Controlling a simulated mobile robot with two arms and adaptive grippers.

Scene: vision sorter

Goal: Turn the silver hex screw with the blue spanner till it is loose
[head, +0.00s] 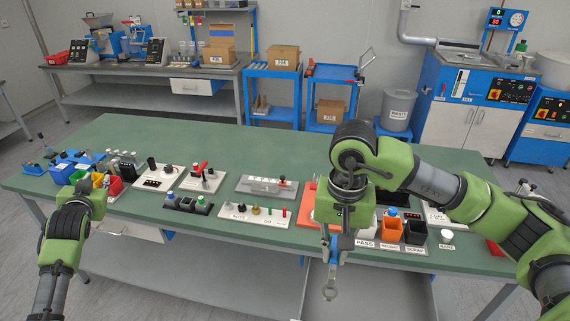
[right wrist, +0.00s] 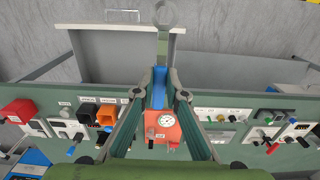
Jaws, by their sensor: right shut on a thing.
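My right gripper (head: 336,236) is shut on the blue spanner (head: 344,243) at the front edge of the green table. The spanner's silver ring end (head: 329,293) hangs down past the edge; in the right wrist view the blue handle (right wrist: 159,90) sits between the fingers and the ring (right wrist: 165,15) points to the top. My left gripper (head: 86,192) is over the table's left end near the small coloured bins; its fingers are not clear. I cannot make out the silver hex screw in either view.
A red-orange unit with a gauge (right wrist: 162,130) stands on the table behind the spanner. An orange bin (head: 391,229) and a black bin (head: 415,233) stand to its right. A panel with several knobs (head: 255,213) lies to its left. The back of the green table (head: 230,147) is clear.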

